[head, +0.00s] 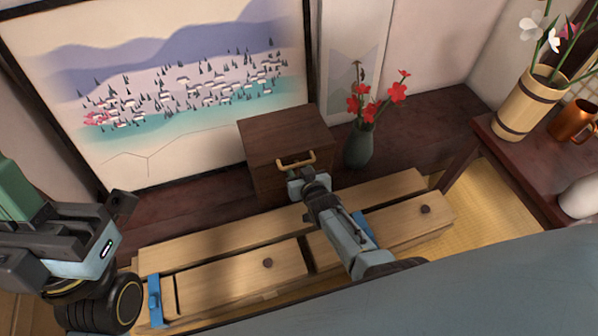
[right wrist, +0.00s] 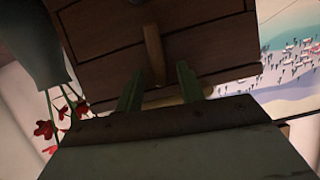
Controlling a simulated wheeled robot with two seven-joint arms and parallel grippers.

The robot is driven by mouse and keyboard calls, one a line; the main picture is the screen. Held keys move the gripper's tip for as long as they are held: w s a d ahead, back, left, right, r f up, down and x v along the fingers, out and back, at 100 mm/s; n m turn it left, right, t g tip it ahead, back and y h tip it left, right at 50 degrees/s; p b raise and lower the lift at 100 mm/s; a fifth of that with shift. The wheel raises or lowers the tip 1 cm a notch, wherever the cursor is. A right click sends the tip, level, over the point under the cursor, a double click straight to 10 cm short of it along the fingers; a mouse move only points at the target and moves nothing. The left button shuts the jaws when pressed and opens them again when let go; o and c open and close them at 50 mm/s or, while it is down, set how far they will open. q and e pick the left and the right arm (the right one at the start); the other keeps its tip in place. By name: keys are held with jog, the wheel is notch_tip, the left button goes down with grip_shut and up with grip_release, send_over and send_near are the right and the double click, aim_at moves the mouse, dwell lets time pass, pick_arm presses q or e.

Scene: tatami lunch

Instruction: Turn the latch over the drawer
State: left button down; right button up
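A small dark wooden drawer cabinet (head: 285,135) stands against the back wall; its front boards also fill the upper right wrist view (right wrist: 205,45). A light wooden bar, seemingly the latch, (right wrist: 153,48) lies across the front in that view. A curved tan piece (head: 296,161) shows at the cabinet's front top in the head view; I cannot tell whether it is the latch or a handle. My right gripper (head: 305,182) is at the front. Its green fingers (right wrist: 159,88) are apart, with the bar's end between them and gaps beside it. My left gripper (head: 122,206) is far left, away from the cabinet.
A vase with red flowers (head: 360,146) stands close right of the cabinet. A side table (head: 484,130) at right bears a bamboo vase (head: 522,108) and a copper mug (head: 572,120).

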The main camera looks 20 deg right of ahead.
jog(key=shift+w, duration=0.1)
grip_shut()
dwell(0.3)
jog(key=shift+a+n, duration=0.1)
jog(key=shift+n, duration=0.3)
grip_release()
